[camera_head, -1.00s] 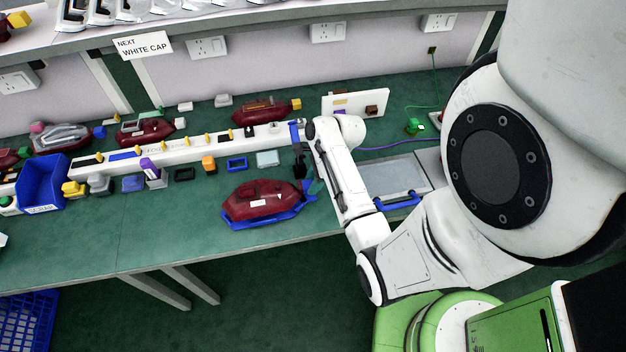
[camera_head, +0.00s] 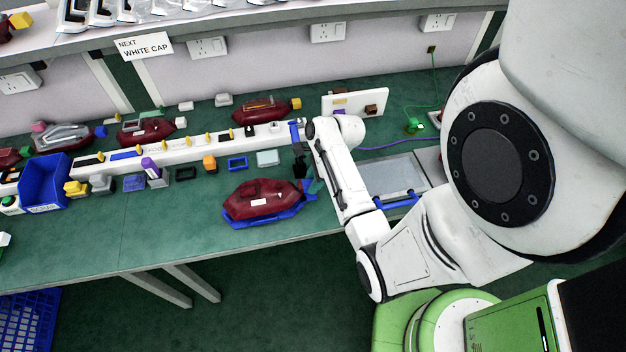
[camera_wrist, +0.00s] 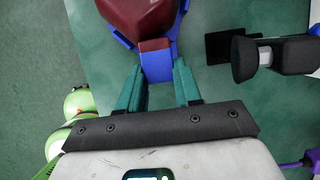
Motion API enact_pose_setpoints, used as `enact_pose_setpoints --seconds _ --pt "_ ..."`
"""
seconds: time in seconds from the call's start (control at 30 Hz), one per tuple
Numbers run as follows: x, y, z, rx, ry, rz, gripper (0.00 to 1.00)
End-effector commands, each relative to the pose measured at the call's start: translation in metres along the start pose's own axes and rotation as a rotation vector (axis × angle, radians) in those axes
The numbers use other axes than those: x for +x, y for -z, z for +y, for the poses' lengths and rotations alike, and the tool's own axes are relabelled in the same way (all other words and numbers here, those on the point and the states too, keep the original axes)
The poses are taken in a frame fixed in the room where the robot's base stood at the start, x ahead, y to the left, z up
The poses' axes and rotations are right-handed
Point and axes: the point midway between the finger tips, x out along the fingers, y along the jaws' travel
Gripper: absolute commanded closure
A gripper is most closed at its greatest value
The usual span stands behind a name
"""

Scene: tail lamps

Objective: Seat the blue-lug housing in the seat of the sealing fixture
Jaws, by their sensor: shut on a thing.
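A dark red housing (camera_head: 262,197) lies along a blue cradle (camera_head: 266,222) near the front edge of the green bench. In the wrist view the housing (camera_wrist: 138,14) is cut off by the top edge, with blue arms on either side. My gripper (camera_wrist: 157,84) has teal fingers on both sides of a blue lug (camera_wrist: 156,68) at the near end, and is shut on it. In the head view my gripper (camera_head: 309,187) is at the cradle's right end. I cannot tell whether the housing sits fully down in the cradle.
A white rail (camera_head: 205,148) with yellow pegs runs behind. More housings, such as a red one (camera_head: 262,109) with a yellow block, stand beyond it. A blue bin (camera_head: 43,184) is at left. A grey panel (camera_head: 390,176) lies right of my arm. Bench left of the cradle is clear.

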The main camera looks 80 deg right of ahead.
Motion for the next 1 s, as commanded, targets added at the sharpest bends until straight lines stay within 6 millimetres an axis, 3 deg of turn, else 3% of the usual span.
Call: enact_pose_setpoints --seconds 0.47,1.0 --pt "-0.001 -0.001 0.000 -0.001 0.001 0.000 1.00" --pt "0.011 0.004 0.000 0.000 0.001 -0.001 1.00"
